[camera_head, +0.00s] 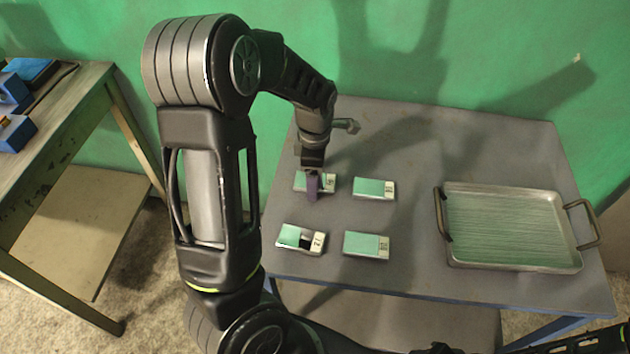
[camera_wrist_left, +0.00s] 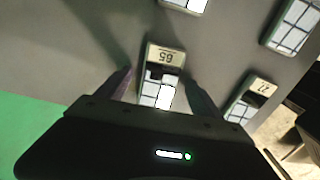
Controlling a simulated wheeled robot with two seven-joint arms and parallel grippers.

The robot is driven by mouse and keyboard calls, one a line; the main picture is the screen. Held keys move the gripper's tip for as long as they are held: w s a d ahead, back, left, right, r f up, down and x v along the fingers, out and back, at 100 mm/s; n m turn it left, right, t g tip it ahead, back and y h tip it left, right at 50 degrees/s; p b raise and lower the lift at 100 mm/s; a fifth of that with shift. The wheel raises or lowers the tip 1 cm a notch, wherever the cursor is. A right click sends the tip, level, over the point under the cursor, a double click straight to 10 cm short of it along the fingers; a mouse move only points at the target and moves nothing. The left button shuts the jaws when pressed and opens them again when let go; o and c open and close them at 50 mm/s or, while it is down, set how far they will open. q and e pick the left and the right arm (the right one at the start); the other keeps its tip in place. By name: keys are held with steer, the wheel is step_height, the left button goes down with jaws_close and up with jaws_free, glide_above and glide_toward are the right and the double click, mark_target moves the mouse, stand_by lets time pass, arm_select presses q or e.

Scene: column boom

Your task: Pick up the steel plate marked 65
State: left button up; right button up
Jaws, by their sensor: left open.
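The steel plate marked 65 (camera_wrist_left: 163,58) lies flat on the grey table. Its label and a shiny, reflecting face show between my left fingers in the left wrist view. In the head view this is the back left plate (camera_head: 300,182), partly hidden by my left gripper (camera_head: 312,184). My left gripper also shows in the left wrist view (camera_wrist_left: 160,80), open, with one finger to each side of the plate. I cannot tell how far above the table the fingertips are.
Three similar plates lie nearby: back right (camera_head: 374,189), front left (camera_head: 301,240) and front right (camera_head: 366,245). A metal tray (camera_head: 515,264) with handles stands on the table's right. A wooden bench (camera_head: 60,125) with blue items is at far left.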

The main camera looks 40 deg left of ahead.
arm_select(q)
jaws_close()
stand_by(0.7)
